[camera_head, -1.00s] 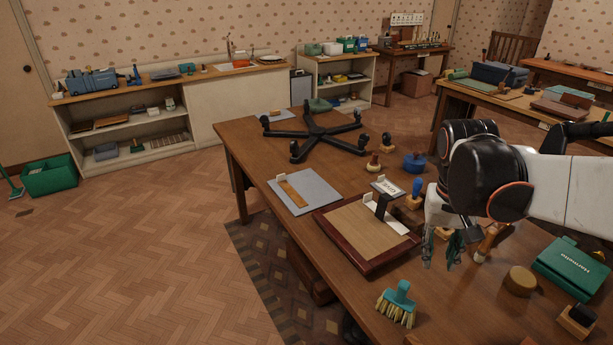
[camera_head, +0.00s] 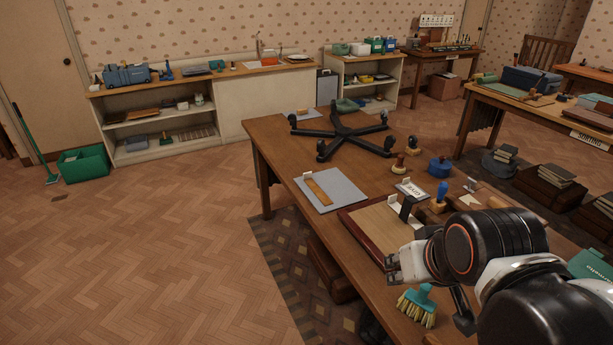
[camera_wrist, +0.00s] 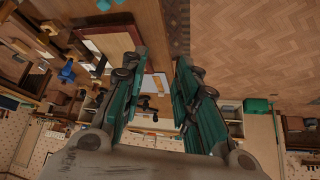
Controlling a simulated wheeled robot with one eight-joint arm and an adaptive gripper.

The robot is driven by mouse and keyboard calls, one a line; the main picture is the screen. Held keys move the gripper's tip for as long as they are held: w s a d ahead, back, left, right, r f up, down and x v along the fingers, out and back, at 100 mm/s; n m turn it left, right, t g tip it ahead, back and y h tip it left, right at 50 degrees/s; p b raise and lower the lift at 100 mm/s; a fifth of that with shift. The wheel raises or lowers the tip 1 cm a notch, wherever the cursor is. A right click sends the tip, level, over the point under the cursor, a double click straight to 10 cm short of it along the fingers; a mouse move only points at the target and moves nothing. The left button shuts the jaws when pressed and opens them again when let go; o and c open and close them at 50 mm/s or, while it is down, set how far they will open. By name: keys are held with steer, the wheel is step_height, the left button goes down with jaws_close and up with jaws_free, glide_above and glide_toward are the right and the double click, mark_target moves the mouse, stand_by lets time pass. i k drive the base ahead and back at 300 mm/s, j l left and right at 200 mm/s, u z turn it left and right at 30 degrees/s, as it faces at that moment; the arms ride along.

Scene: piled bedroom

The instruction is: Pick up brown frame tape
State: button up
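I cannot make out the brown frame tape for certain now. The round brown piece that lay on the near right of the table a second ago is hidden behind my arm in the head view. A flat brown strip (camera_head: 318,188) lies on a grey sheet (camera_head: 345,190) on the wooden table (camera_head: 275,150). My gripper (camera_head: 391,265) is over the table's front edge, by the framed board (camera_head: 372,234). In the wrist view my gripper (camera_wrist: 158,68) has its two green-lined fingers apart, with nothing held between them.
A teal brush (camera_head: 417,305) lies just below my gripper. A black star-shaped base (camera_head: 340,133) covers the table's far end. A blue pot (camera_head: 439,167) and several stamps stand to the right.

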mark_target(323, 197)
steer(key=i+j, duration=0.3)
steer(key=i, duration=0.2)
steer(key=i+j, duration=0.3)
steer(key=i, duration=0.25)
steer(key=i+j, duration=0.3)
steer(key=i, duration=0.2)
steer(key=i+j, duration=0.25)
steer(key=i, duration=0.25)
